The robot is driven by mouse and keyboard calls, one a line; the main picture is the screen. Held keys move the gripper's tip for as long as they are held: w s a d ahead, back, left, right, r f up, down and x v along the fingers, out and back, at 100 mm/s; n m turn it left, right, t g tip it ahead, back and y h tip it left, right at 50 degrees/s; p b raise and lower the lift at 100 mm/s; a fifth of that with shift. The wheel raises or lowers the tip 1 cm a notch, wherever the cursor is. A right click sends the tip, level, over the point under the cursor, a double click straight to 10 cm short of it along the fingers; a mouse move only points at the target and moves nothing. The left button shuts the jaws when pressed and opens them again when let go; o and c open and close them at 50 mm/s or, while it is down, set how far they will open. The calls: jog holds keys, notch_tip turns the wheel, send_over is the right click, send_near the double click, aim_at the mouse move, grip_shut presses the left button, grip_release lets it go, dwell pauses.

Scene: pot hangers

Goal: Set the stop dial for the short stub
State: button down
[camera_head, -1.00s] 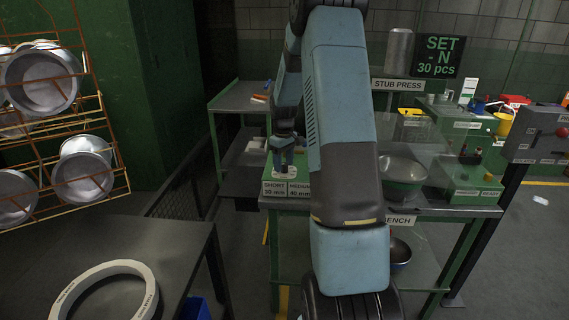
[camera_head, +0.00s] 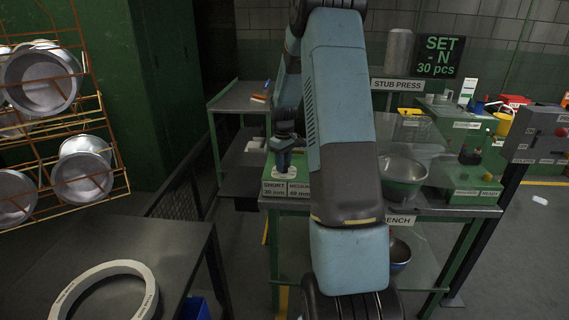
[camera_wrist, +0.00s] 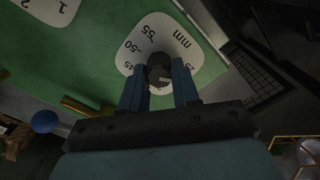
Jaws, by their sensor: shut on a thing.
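The stop dial is a small dark knob (camera_wrist: 160,68) on a white plate (camera_wrist: 150,30) marked with numbers and "mm". The knob sits between both fingertips of my gripper (camera_wrist: 160,74), which is shut on it. A light mark shows on the knob; I cannot tell which number it points at. In the head view my gripper (camera_head: 284,166) reaches down onto the white plate at the left end of the bench. Below it a label reads "SHORT 30 mm" (camera_head: 274,188), beside one for "MEDIUM 40 mm" (camera_head: 299,189). My arm hides the bench to the right of these.
A metal bowl (camera_head: 402,174) stands on the bench right of my arm. A wire rack with pans (camera_head: 82,170) and a table with a pale ring (camera_head: 70,292) are at left.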

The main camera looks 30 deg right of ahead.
jog(key=shift+m, duration=0.4)
jog(key=m, duration=0.2)
jog(key=shift+m, duration=0.4)
jog(key=m, duration=0.5)
jog(key=shift+d, duration=0.15)
jog(key=shift+m, duration=0.3)
jog(key=c, duration=0.8)
grip_release()
jog(key=shift+r, duration=0.15)
